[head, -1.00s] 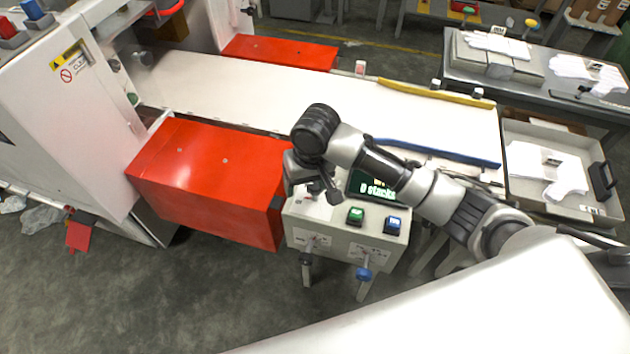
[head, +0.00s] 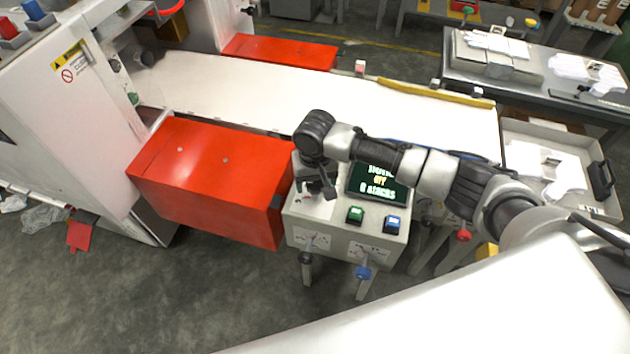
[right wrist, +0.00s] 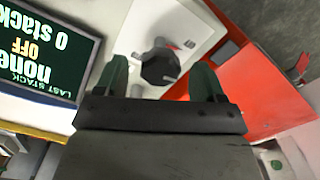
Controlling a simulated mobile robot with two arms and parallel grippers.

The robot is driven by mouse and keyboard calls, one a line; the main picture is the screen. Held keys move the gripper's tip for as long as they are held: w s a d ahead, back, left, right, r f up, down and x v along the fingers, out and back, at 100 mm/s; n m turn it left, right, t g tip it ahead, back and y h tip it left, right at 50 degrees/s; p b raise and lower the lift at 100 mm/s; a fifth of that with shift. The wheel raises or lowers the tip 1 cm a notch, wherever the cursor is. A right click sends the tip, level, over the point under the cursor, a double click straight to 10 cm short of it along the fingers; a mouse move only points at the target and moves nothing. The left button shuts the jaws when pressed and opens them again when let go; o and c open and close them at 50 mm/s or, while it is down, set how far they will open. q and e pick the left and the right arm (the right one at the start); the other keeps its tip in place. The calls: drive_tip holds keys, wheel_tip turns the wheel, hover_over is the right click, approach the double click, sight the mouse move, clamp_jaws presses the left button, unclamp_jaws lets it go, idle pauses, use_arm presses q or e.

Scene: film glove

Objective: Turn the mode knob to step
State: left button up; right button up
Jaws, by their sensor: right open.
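The dark round knob (right wrist: 160,66) shows in the right wrist view on the light top plate of the control box (head: 335,234). It has a pale pointer mark; its label is too small to read. My right gripper (right wrist: 162,80) is open, with one finger on each side of the knob; I cannot tell whether they touch it. In the head view my right gripper (head: 323,190) points down over the box's upper left and hides the knob. The screen (head: 378,184) beside it shows OFF in yellow and "0 stacks". My left gripper is not in view.
A green button (head: 355,215) and a blue button (head: 393,223) are on the box top. A black knob (head: 305,258) and a blue knob (head: 363,272) stick out of its front. A red housing (head: 210,175) stands close on the left. The white belt (head: 300,95) lies behind.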

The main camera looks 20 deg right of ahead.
drive_tip(key=shift+f, duration=0.4)
drive_tip(key=shift+c, duration=0.5)
drive_tip(key=c, duration=0.8)
drive_tip(key=shift+r+m+p, duration=0.25)
drive_tip(key=shift+m+p, duration=0.15)
drive_tip(key=shift+p, duration=0.5)
drive_tip(key=shift+c, duration=0.2)
drive_tip(key=m+p, duration=0.3)
drive_tip(key=p, duration=0.1)
drive_tip(key=m+p, duration=0.3)
drive_tip(key=p, duration=0.2)
drive_tip(key=shift+a+m, duration=0.2)
drive_tip(key=shift+m, duration=0.1)
drive_tip(key=m+p, duration=0.2)
drive_tip(key=shift+m, duration=0.4)
drive_tip(key=shift+d+f+m+p, duration=0.1)
drive_tip(key=shift+f+m+p, duration=0.05)
drive_tip(key=shift+m+p, duration=0.55)
drive_tip(key=shift+w, duration=0.1)
